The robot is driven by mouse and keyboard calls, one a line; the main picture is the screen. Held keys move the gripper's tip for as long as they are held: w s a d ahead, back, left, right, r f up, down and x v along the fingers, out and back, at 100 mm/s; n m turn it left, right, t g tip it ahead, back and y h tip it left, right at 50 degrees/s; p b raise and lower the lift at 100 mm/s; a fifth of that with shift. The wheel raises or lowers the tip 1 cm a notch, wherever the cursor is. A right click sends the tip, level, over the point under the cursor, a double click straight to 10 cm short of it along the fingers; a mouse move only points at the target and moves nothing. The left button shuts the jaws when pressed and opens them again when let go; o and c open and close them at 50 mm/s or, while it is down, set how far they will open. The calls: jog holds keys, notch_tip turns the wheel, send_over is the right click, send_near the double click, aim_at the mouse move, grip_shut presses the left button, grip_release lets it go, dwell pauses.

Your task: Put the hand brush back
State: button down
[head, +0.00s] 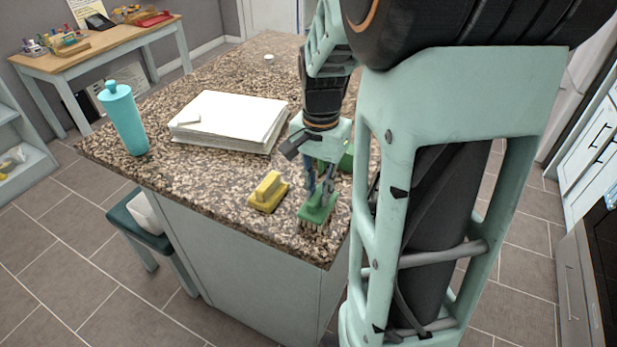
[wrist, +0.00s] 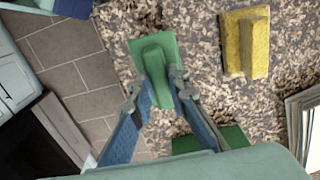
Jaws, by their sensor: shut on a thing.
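The green hand brush (head: 316,207) is at the near corner of the granite counter, bristles down. My gripper (head: 321,188) is shut on its raised handle from above. In the wrist view the brush (wrist: 153,48) lies between the fingertips of my gripper (wrist: 160,92). I cannot tell whether the bristles touch the counter or hang just above it. A yellow brush-shaped thing (head: 268,191) stands on the counter just left of the green brush; it also shows in the wrist view (wrist: 245,47).
A green thing (head: 347,158), partly hidden by my arm, sits behind the gripper. A paper stack (head: 228,120) and a teal bottle (head: 123,118) stand on the granite counter (head: 200,178). The counter's edge is close to the brush. A wooden table (head: 95,52) stands at the back left.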

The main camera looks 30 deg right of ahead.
jog(key=shift+f, duration=0.25)
dwell(0.4)
jog(key=c, duration=1.8)
grip_release()
jog(key=shift+o, duration=0.2)
jog(key=shift+r, duration=0.1)
